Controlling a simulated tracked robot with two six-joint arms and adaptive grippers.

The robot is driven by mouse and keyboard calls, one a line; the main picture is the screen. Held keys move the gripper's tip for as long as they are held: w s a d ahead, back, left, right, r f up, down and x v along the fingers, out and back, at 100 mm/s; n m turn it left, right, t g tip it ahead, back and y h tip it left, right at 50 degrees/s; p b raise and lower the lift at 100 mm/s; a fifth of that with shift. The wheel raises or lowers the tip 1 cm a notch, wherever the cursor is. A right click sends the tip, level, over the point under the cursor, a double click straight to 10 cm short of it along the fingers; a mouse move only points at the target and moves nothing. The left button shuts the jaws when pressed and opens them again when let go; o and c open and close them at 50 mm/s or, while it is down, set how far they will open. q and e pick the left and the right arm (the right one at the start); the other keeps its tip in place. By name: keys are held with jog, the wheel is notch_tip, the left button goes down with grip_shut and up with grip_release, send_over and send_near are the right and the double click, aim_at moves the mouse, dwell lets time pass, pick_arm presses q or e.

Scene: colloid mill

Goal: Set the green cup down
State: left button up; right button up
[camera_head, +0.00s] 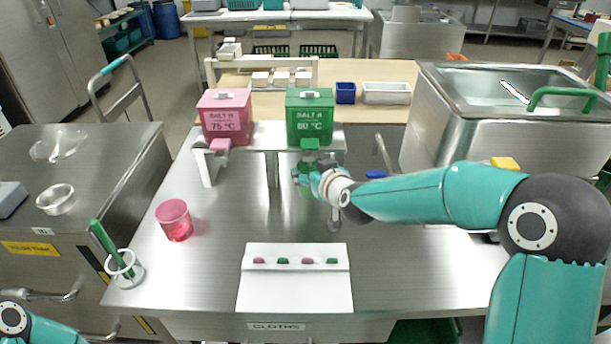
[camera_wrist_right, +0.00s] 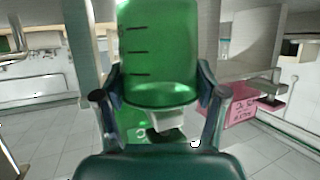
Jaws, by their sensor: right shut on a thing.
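My right gripper (camera_head: 306,180) reaches in from the right, under the green dispenser's spout. It is shut on the green cup (camera_head: 309,164), which is partly hidden by the gripper. In the right wrist view the clear green cup (camera_wrist_right: 158,50) with dark level marks sits between both fingers (camera_wrist_right: 160,95). The cup appears held above the steel table (camera_head: 205,275); the gap beneath it is hard to judge. My left gripper is not in view; only part of my left arm shows at the bottom left.
The green dispenser (camera_head: 310,117) and pink dispenser (camera_head: 224,115) stand on a raised shelf. A pink cup (camera_head: 174,220) stands at left, near a white ring holder (camera_head: 125,270) with a green stick. A white panel (camera_head: 294,290) with pink and green buttons lies in front. Table surface between them is clear.

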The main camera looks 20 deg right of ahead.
jog(key=f+b, duration=0.2)
jog(key=f, duration=0.1)
jog(key=shift+w+b, duration=0.3)
jog(key=shift+w, duration=0.05)
jog(key=shift+a+f, duration=0.15)
jog(key=shift+f, duration=0.1)
jog(key=shift+w+a+f, duration=0.1)
jog(key=shift+w, duration=0.05)
jog(key=shift+f+b, duration=0.1)
jog(key=shift+b, duration=0.25)
jog(key=o, duration=1.3)
